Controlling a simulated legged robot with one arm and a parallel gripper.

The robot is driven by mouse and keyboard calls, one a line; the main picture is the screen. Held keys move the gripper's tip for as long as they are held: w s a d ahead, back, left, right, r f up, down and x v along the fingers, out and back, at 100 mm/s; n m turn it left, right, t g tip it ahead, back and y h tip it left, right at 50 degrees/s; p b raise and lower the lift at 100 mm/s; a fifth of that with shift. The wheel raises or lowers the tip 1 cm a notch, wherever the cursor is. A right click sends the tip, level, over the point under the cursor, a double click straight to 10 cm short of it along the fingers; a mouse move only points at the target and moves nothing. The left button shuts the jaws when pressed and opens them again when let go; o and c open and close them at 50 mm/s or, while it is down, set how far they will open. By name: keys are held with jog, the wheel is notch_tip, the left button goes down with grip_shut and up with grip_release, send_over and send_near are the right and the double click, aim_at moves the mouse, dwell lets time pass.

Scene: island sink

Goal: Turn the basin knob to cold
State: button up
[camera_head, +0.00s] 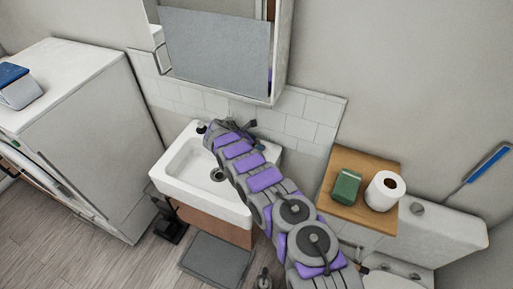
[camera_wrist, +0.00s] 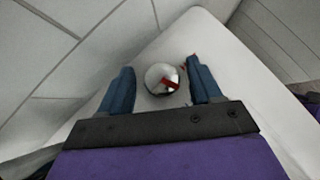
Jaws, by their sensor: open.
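The basin knob (camera_wrist: 155,74) shows in the wrist view as a round, shiny metal knob with a red mark on its face. It stands on the white rim of the basin (camera_wrist: 225,55). My gripper (camera_wrist: 161,68) is open, with one blue finger to the left of the knob and one to the right. I cannot tell if either finger touches it. In the head view the white basin (camera_head: 177,172) is against the tiled wall, and my arm reaches over its right side. The knob is hidden there behind my arm.
White wall tiles (camera_head: 300,128) and a mirror cabinet (camera_head: 215,50) are behind and above the basin. A wooden shelf (camera_head: 345,207) with a green box (camera_head: 346,187) and a paper roll (camera_head: 384,190) is to the right. A white appliance (camera_head: 95,130) stands to the left.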

notch_tip(320, 180, up, 4)
jog(key=shift+w+a+f, duration=0.1)
jog(key=shift+a, duration=0.05)
jog(key=shift+s+f+p, duration=0.2)
jog(key=shift+s+p, duration=0.1)
jog(key=shift+s, duration=0.25)
jog(key=s+d, duration=0.1)
jog(key=s, duration=0.3)
jog(key=s+d+r, duration=0.1)
jog(key=s, duration=0.3)
jog(key=s+d+p, duration=0.1)
jog(key=s, duration=0.4)
jog(key=shift+r, duration=0.15)
jog(key=shift+s+d, duration=0.15)
jog(key=shift+s, duration=0.7)
